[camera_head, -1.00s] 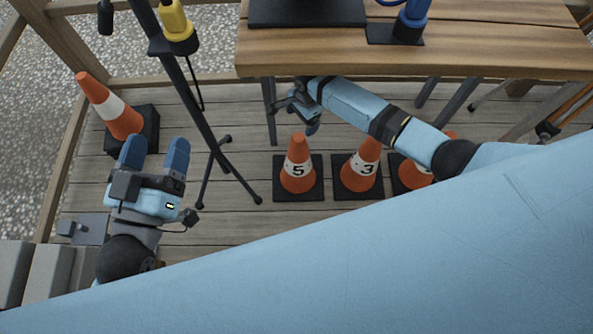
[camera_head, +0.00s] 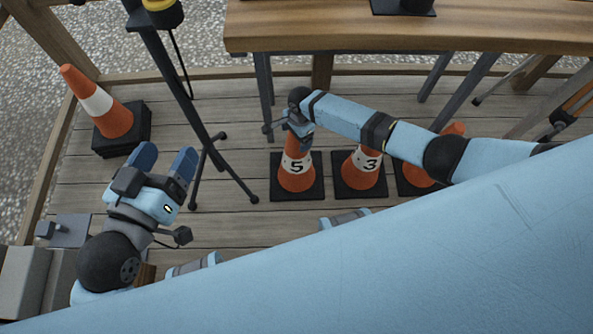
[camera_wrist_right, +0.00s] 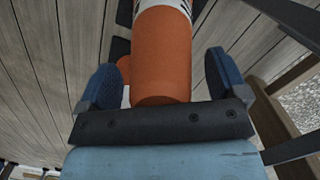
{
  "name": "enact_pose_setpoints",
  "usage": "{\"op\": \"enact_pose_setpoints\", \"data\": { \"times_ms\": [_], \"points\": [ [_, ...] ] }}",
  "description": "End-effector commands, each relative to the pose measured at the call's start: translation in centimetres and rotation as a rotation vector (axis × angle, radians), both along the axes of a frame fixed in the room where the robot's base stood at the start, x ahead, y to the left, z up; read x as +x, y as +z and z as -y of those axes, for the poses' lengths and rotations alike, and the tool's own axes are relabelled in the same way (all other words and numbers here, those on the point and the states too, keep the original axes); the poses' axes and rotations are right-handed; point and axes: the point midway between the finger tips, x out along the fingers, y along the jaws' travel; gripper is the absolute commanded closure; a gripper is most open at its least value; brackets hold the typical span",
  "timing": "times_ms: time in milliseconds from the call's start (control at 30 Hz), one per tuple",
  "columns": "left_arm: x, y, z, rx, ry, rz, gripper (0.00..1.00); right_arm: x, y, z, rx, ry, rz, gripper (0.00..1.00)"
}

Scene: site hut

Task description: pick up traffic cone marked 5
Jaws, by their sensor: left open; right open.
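The traffic cone marked 5 (camera_head: 297,178) is orange with a white band and stands upright on a black square base on the wooden deck. My right gripper (camera_head: 299,125) is over its top in the head view and hides the tip. In the right wrist view the orange cone (camera_wrist_right: 162,60) lies between the two open blue fingers of my right gripper (camera_wrist_right: 163,82), with a gap on each side. My left gripper (camera_head: 168,160) is open and empty at the left, well away from this cone.
A cone marked 3 (camera_head: 363,170) stands close to its right, with another cone (camera_head: 420,174) beyond, partly behind my right arm. A cone (camera_head: 108,112) on stacked bases stands at left. A black tripod (camera_head: 187,100) and a wooden table (camera_head: 400,32) are near.

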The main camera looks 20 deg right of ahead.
Motion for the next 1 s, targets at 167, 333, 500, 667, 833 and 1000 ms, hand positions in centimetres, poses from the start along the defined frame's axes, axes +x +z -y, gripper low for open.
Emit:
{"op": "enact_pose_setpoints", "data": {
  "times_ms": [167,333,500,667,833,1000],
  "points": [
    [-0.01,-0.03,0.01,0.002,-0.002,-0.004,0.28,0.02,-0.04,-0.03,0.0,0.0,0.001,0.09],
    [-0.01,-0.03,0.01,0.002,-0.002,-0.003,0.28,0.0,-0.05,-0.03,0.001,0.0,0.0,0.34],
    [-0.01,-0.04,0.0,0.002,-0.002,-0.003,0.28,-0.01,-0.06,-0.03,0.001,0.0,0.0,0.73],
    [0.0,-0.06,0.01,0.002,-0.002,-0.003,0.28,-0.03,-0.07,-0.03,0.001,0.0,-0.001,1.0],
    [-0.01,-0.04,0.0,0.003,-0.002,-0.004,0.28,0.12,0.14,-0.12,0.003,0.0,0.002,1.0],
    [0.03,0.47,-0.02,0.001,0.0,0.003,0.28,0.1,0.75,-0.12,0.003,0.0,0.001,1.0]
  ]
}}
